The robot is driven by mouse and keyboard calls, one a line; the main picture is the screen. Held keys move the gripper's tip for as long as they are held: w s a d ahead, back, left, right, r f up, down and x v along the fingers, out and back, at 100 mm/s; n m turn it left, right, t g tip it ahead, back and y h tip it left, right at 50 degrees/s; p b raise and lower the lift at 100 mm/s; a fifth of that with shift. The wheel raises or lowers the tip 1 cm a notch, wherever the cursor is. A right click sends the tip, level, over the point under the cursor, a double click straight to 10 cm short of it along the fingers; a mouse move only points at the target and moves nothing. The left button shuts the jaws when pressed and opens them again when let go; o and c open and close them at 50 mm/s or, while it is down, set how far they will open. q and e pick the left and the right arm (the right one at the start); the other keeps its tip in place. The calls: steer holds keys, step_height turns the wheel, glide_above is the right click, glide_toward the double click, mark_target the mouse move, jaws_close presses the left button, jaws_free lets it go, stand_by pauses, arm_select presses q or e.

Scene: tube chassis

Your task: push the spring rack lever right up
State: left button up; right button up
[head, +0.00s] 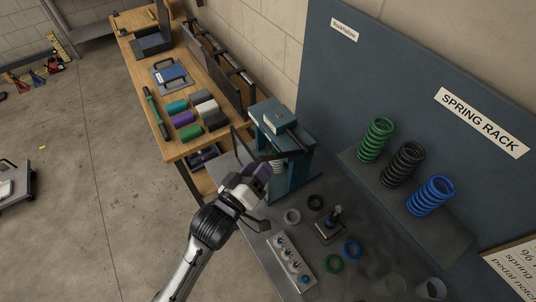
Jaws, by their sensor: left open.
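The teal press (290,172) stands on the grey bench below the spring rack panel. A dark bar that looks like its lever (268,155) runs across the press front towards the left; its exact end is hard to make out. My left gripper (260,178) is open, just in front and to the left of the press, close below the dark bar. I cannot tell whether it touches the bar. A pale coil (278,167) shows inside the press frame, partly hidden. My right gripper is not in view.
Green (375,141), black (402,165) and blue (430,196) springs stand on the rack shelf at right. Several rings, a dark stand (329,229) and a pale tray (290,262) lie on the bench. A wooden table (180,148) with coloured blocks stands behind. Open floor lies left.

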mark_target(268, 155)
arm_select(q)
steer(key=shift+x, duration=2.4)
steer(key=shift+c, duration=0.2)
jaws_close()
